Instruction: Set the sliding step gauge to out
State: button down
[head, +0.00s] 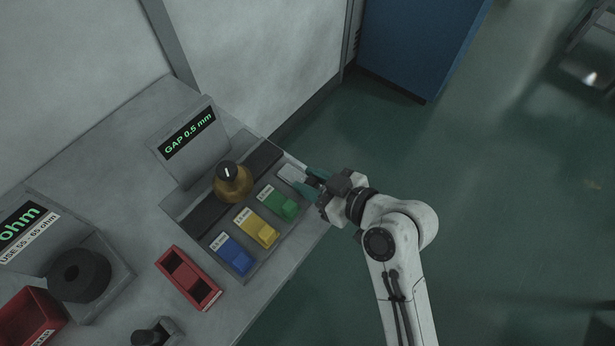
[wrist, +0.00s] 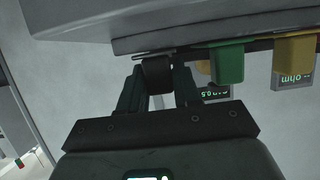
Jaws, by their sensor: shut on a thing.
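The step gauge unit (head: 215,243) lies on the bench, with a blue block (head: 236,253), a yellow block (head: 256,228) and a green block (head: 281,205) in a row. A light grey plate (head: 291,173) is at its far right end. Its display (head: 188,132) reads GAP 0.5 mm. My gripper (head: 312,182) is at that far right end. The green block (wrist: 227,64) is just right of the fingers. The fingers partly hide the knob.
A brass-coloured knob (head: 232,184) stands on the unit behind the blocks. A red tray (head: 188,278) and a dark round part (head: 80,275) lie to the left. The bench edge runs in front of the unit, with open floor (head: 480,180) beyond.

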jog(key=c, duration=0.9)
grip_release()
jog(key=shift+s+d, duration=0.1)
jog(key=shift+d, duration=0.1)
jog(key=v, duration=1)
jog(key=shift+s+d+r+b, duration=0.2)
jog(key=shift+s+d+b, duration=0.05)
jog(key=shift+d+b, duration=0.1)
jog(key=shift+a, duration=0.1)
jog(key=s+d+f+m+g+h, duration=0.2)
jog(key=s+d+f+m+h, duration=0.1)
jog(key=s+d+f, duration=0.1)
jog(key=s+d+f+m+g+h, duration=0.3)
jog(key=s+d+f+m+h, duration=0.1)
jog(key=s+d, duration=0.3)
jog(key=s+d+f+m+g+h+p, duration=0.1)
jog(key=s+d+f+m+g+h, duration=0.1)
jog(key=s+d+f+m+h, duration=0.1)
jog(key=shift+s+d+f+m+h, duration=0.15)
jog(key=shift+s+d+f, duration=0.35)
jog(key=shift+d, duration=0.3)
jog(key=shift+s+d+f+m+h, duration=0.1)
jog(key=shift+s+d+f+h, duration=0.1)
jog(key=shift+s+d+f, duration=0.35)
jog(key=shift+s+d+f+m+h, duration=0.15)
jog(key=shift+s+d+f, duration=0.15)
jog(key=shift+s+d, duration=0.5)
